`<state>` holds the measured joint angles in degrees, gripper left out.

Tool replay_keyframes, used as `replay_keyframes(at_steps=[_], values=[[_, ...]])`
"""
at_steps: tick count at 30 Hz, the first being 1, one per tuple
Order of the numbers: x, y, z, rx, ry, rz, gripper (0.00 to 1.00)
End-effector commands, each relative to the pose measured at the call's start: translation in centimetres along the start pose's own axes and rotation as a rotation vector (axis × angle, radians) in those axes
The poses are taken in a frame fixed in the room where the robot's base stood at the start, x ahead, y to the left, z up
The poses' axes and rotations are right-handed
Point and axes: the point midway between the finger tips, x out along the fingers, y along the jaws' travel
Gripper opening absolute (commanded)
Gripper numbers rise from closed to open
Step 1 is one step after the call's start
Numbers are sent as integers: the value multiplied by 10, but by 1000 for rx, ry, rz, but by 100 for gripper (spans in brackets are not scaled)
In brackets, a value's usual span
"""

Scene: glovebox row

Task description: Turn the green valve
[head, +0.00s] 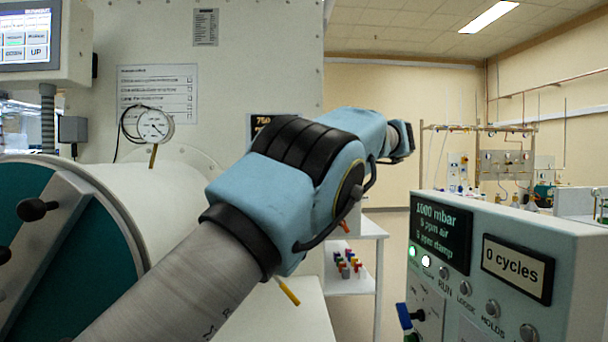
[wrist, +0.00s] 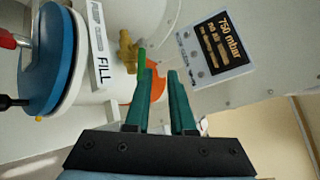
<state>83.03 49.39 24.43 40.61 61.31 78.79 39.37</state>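In the wrist view a narrow green lever (wrist: 142,60), which looks like the green valve's handle, stands beside a brass fitting (wrist: 127,48) on the white wall. The green lever shows just past the left fingertip, not between the fingers. I cannot tell whether they touch. In the head view my arm hides the gripper and the green valve.
A display reading 750 mbar (wrist: 222,42) is right of the fingers. An orange round part (wrist: 153,88) lies behind them. A blue-rimmed round door (wrist: 52,50) and a FILL label (wrist: 100,60) are at left. A control panel (head: 500,260) stands at right in the head view.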

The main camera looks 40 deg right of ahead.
Motion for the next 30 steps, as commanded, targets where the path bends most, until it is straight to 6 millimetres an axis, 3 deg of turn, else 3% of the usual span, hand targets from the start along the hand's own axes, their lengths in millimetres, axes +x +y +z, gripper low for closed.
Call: replay_keyframes(at_steps=[6,11,16,24,30], values=[[54,-35,59,248,115,-237,0],[72,-34,92,482,223,-438,0],[66,2,115,732,355,-667,0],[25,84,129,1007,538,-980,0],[11,105,129,1064,582,-1059,0]])
